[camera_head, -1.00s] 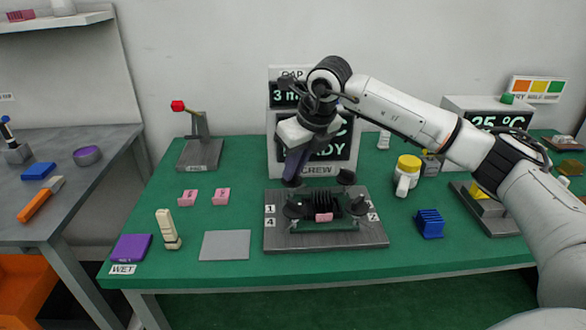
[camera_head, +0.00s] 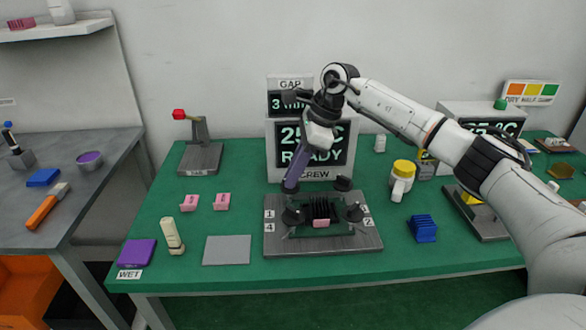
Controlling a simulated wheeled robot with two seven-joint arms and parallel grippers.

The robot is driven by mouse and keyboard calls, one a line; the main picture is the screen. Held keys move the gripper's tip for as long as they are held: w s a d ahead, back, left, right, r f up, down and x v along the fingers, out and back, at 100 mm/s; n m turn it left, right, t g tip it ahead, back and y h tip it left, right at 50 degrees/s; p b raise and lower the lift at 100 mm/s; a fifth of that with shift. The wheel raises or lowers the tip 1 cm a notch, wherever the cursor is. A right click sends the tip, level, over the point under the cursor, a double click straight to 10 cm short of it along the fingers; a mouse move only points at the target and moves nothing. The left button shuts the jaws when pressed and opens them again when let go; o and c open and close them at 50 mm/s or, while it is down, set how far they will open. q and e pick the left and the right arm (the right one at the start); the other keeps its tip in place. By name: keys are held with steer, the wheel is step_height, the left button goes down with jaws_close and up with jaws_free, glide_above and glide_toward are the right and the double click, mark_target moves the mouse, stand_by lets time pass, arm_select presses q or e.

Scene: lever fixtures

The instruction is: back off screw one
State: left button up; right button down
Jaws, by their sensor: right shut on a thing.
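My right gripper (camera_head: 310,142) is shut on a purple-handled driver (camera_head: 298,168), held tilted with its lower end down and to the left. That end is at the back left of the grey screw fixture (camera_head: 323,244); I cannot tell whether it touches a screw. The fixture carries a black finned block (camera_head: 320,209) with a pink pad in front. Dark round screw heads show at the front left (camera_head: 293,216), front right (camera_head: 354,213) and back right (camera_head: 343,184). Labels 1 and 4 are on the left side. My left gripper is out of view.
Behind the fixture stands a display (camera_head: 313,150) reading READY. A blue finned block (camera_head: 423,228) and a yellow-topped white bottle (camera_head: 402,180) are on the right. A grey pad (camera_head: 227,250), a cream object (camera_head: 172,236) and pink blocks (camera_head: 222,202) are on the left.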

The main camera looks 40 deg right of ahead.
steer(key=n+g, duration=0.1)
steer(key=n, duration=0.2)
steer(key=shift+w+p, duration=0.1)
steer(key=shift+p, duration=0.2)
steer(key=n, duration=0.2)
steer(key=n+g, duration=0.1)
steer(key=n, duration=0.1)
steer(key=shift+w+g+y, duration=0.1)
steer(key=shift+g+y, duration=0.2)
steer(key=shift+d+n+g+b, duration=0.1)
steer(key=shift+n+g+b, duration=0.25)
steer(key=shift+n, duration=0.75)
steer(key=c, duration=1.8)
jaws_free()
steer(key=shift+c, duration=0.2)
